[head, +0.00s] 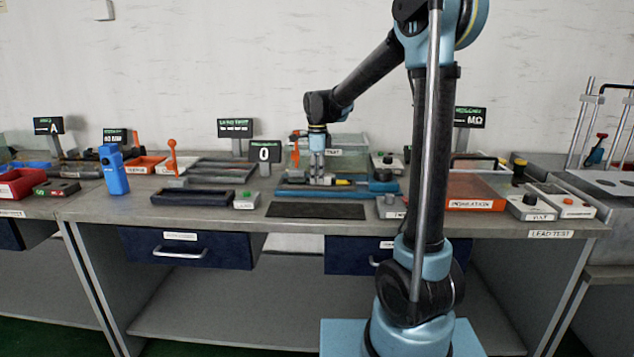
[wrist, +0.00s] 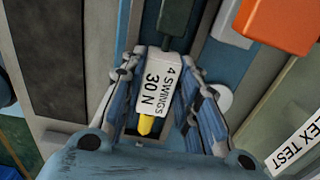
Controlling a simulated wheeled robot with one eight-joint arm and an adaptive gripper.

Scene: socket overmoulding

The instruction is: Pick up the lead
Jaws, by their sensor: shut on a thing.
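My gripper (wrist: 165,62) points down over the bench, and its two fingers lie on either side of a narrow white piece printed "4 SWINGS 30 N" (wrist: 158,88). A dark green block (wrist: 178,22) adjoins the piece at the top of the wrist view, and a yellow tip (wrist: 146,124) shows at its lower end. My gripper is shut, and the lead seems to be between the fingers, but its outline is not clear. In the head view my gripper (head: 319,180) is low over the blue flex test fixture (head: 292,190); the yellow part (head: 343,182) shows just right of it.
A black mat (head: 315,210) lies in front of the fixture. An orange block (wrist: 280,22) stands close to the fingers in the wrist view, with the "FLEX TEST" sign (wrist: 295,143) nearby. An orange insulation tray (head: 473,190) is to the right, a dark tray (head: 192,197) to the left.

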